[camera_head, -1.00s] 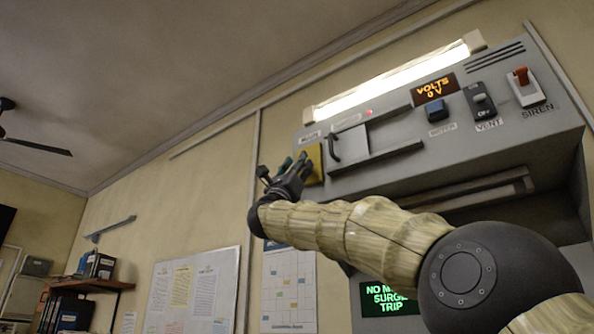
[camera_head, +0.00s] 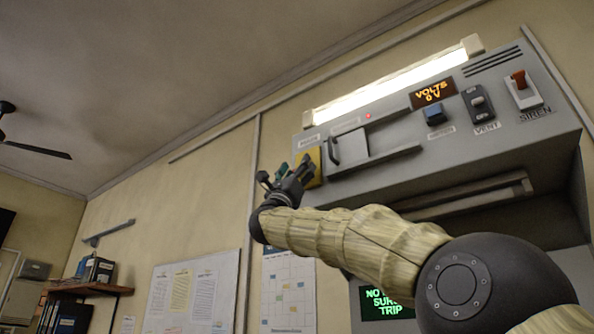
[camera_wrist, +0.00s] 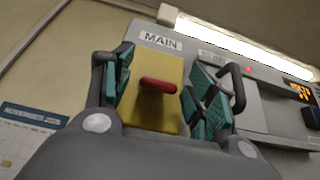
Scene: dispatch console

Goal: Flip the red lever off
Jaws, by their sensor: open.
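In the wrist view, a red lever handle (camera_wrist: 158,86) stands out from a yellow plate (camera_wrist: 152,110) under a label reading MAIN. My gripper (camera_wrist: 163,92) is open, with teal-padded fingers to the left and right of the handle. A gap shows on both sides, and I see no contact; the depth between fingertips and handle is hard to judge. In the head view, my gripper (camera_head: 298,168) is at the yellow plate (camera_head: 314,178) on the panel's left end, and the red handle is hidden there.
The bar handle (camera_wrist: 237,88) is close to my right finger.

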